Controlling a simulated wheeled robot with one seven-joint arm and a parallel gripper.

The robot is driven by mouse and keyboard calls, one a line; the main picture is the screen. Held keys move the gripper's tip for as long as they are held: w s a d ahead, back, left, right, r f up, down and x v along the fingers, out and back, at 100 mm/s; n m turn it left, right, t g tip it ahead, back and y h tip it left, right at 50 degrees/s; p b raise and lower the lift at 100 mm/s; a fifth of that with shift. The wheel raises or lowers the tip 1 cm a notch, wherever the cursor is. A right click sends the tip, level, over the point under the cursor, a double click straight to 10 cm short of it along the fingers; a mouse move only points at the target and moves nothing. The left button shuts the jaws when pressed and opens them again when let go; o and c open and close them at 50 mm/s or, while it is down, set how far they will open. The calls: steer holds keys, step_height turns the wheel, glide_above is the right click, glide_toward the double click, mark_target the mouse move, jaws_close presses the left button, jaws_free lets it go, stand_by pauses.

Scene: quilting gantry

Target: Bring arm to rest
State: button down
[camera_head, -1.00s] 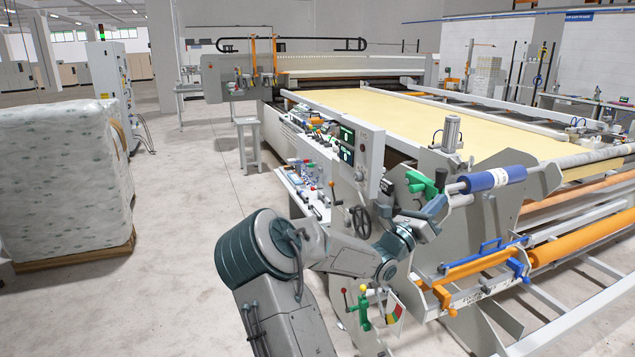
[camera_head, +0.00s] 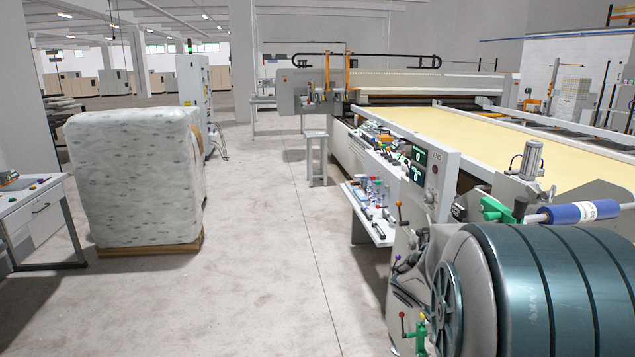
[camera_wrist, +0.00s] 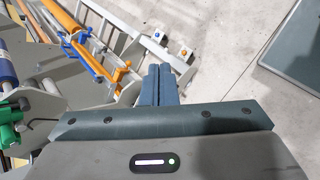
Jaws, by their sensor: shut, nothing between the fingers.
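My gripper (camera_wrist: 160,84) shows in the wrist view, its two blue-grey fingers closed against each other with nothing between them. It points down over the pale floor beside the machine's frame rails. In the head view, a large teal-banded part of my arm (camera_head: 545,290) fills the lower right corner, close to the camera. It hides part of the gantry's near end. My gripper does not show in the head view.
The quilting gantry (camera_head: 430,180) with its yellow bed (camera_head: 480,132) runs along the right. A blue roller (camera_head: 585,212) sits just behind my arm. A wrapped pallet load (camera_head: 135,175) and a workbench (camera_head: 40,210) stand at left. The floor between (camera_head: 270,250) is clear.

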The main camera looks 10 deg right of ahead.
steer(key=s+a+r+m+t+y, duration=0.1)
steer(key=a+t+y, duration=0.1)
steer(key=a, duration=0.6)
steer(key=s+a+r+m+t+y, duration=0.1)
steer(key=s+a+m+t+y, duration=0.1)
steer(key=a, duration=0.7)
steer(key=s+a+r+m+t+y, duration=0.1)
steer(key=a+y, duration=0.3)
steer(key=a, duration=0.4)
steer(key=shift+s+a+r+m+t+y, duration=0.15)
steer(key=shift+s+a+m+t+y, duration=0.15)
steer(key=shift+s+m+t, duration=0.25)
